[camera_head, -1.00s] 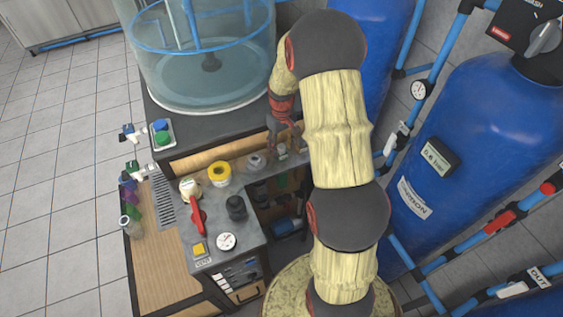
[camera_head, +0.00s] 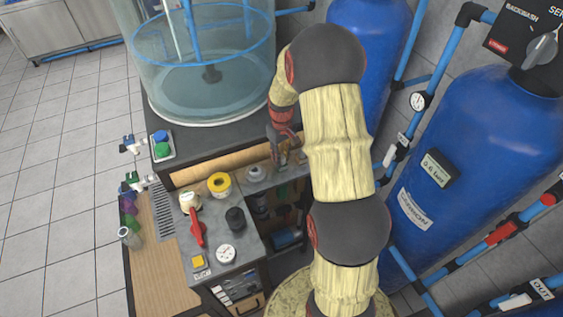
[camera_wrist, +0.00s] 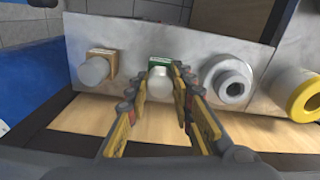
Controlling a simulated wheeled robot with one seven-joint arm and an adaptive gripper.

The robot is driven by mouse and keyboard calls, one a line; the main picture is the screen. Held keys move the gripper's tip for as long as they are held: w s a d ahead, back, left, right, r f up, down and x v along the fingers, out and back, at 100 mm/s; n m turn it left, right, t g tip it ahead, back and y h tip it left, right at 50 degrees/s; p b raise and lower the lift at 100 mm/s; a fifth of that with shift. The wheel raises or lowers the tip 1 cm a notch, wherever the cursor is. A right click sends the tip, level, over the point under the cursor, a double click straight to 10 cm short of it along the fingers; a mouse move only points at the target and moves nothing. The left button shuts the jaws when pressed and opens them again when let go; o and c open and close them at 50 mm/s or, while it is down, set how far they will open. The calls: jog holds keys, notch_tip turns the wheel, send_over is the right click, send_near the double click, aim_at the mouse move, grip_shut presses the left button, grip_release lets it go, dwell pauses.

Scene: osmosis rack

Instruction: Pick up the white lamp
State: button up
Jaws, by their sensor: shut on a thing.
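The white lamp (camera_wrist: 160,84) is a small rounded white cap on a green square base, set in the grey panel (camera_wrist: 160,38). In the wrist view it stands between the two fingers of my gripper (camera_wrist: 162,72), which are closed around it. The lamp still appears to be at its place on the panel. In the head view my gripper (camera_head: 284,148) reaches down to the panel's back right, and it largely hides the lamp there.
A similar greyish lamp on a brown base (camera_wrist: 94,69) is on one side of my gripper. A grey ring fitting (camera_wrist: 230,82) and a yellow ring (camera_head: 219,183) are on the other. A red-handled valve (camera_head: 196,228) and black knob (camera_head: 235,218) stand nearer. Blue tanks (camera_head: 475,140) stand right.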

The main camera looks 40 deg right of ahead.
notch_tip(320, 180, up, 28)
jog(key=p, duration=0.3)
dwell(0.4)
jog(key=shift+f, duration=0.15)
